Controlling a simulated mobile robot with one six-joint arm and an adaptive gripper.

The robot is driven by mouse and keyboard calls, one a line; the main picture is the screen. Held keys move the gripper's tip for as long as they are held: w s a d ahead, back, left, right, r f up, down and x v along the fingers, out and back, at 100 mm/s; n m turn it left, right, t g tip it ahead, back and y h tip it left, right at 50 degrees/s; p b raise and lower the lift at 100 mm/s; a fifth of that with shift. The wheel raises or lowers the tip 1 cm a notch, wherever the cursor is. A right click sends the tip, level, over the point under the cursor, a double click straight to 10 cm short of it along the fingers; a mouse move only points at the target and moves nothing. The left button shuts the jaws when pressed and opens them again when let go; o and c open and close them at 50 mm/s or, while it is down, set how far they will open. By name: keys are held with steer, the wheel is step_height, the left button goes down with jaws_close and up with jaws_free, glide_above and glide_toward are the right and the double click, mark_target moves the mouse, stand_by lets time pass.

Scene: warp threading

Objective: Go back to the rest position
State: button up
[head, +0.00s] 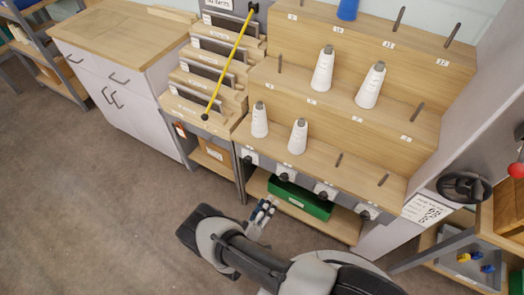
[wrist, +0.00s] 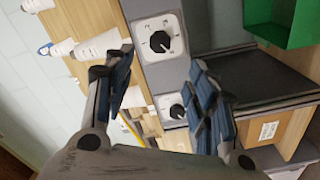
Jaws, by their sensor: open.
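My gripper (head: 262,212) is in front of the lower front of the wooden peg rack (head: 370,172), low and left of the rack's middle. In the wrist view my gripper (wrist: 162,92) has its two dark-padded fingers spread wide, with nothing between them. Behind the gap are a grey panel with black-knobbed white dials (wrist: 160,40) and part of the wooden rack. My arm reaches in from the bottom of the head view, and the fingers appear apart from the rack.
White thread cones (head: 323,69) stand on the rack's tiers, two on the middle and two on the lower. A green bin (head: 300,197) sits under the rack. A yellow rod (head: 230,58) leans across stepped holders at left. Open floor (head: 90,210) lies at left.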

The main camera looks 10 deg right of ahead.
steer(key=w+d+r+m+g+h, duration=0.1)
steer(key=w+r+m+g+h, duration=0.35)
steer(key=r, duration=0.85)
steer(key=s+d+r+m+g+y, duration=0.1)
steer(key=d+r+g, duration=0.3)
steer(key=r, duration=0.5)
steer(key=s+d+r+m+g+y, duration=0.1)
steer(key=d+r+g, duration=0.1)
steer(key=r+g, duration=0.45)
steer(key=s+d+r+y, duration=0.25)
steer(key=s+r, duration=0.25)
steer(key=r, duration=0.3)
steer(key=s+d+r+y, duration=0.1)
steer(key=s+r+y, duration=0.35)
steer(key=r, duration=0.25)
steer(key=s+a+r+n+t+y, duration=0.1)
steer(key=s+a+r+t+y, duration=0.2)
steer(key=s, duration=0.8)
steer(key=shift+a+r+t+y, duration=0.15)
steer(key=shift+r+t+y, duration=0.85)
steer(key=shift+r+y, duration=0.85)
steer(key=shift+r+h, duration=0.25)
steer(key=shift+h, duration=0.05)
